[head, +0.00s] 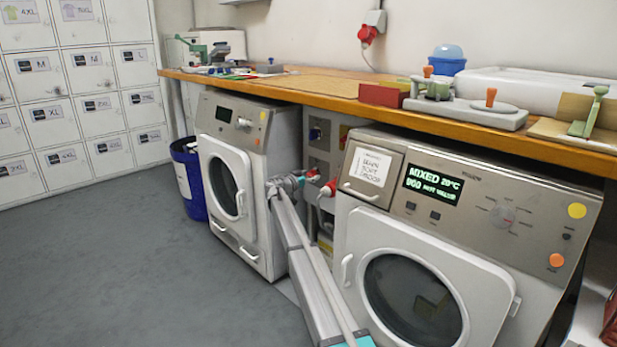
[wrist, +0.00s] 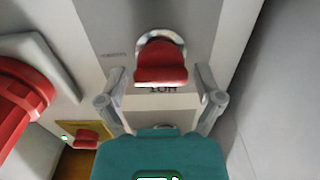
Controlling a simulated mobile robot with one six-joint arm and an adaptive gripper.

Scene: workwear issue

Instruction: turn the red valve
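A red valve (wrist: 160,62) with a grey ring behind it is on a grey panel, at the upper middle of the wrist view. Dark lettering, partly covered by it, shows just below. My gripper (wrist: 159,80) is open, with one finger to each side of the red valve. The fingers appear apart from it; I cannot tell how far the tips are from the panel. In the head view, my gripper (head: 305,180) is at the gap between the two washing machines, beside a small red part (head: 328,188), and hides some of the panel there.
In the wrist view, a second red knob (wrist: 86,139) sits on a yellow plate, and a large red fitting (wrist: 18,105) is at the left. The left washing machine (head: 226,180) and right washing machine (head: 360,235) flank the gap. A wooden worktop (head: 300,85) runs above. The floor at left is clear.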

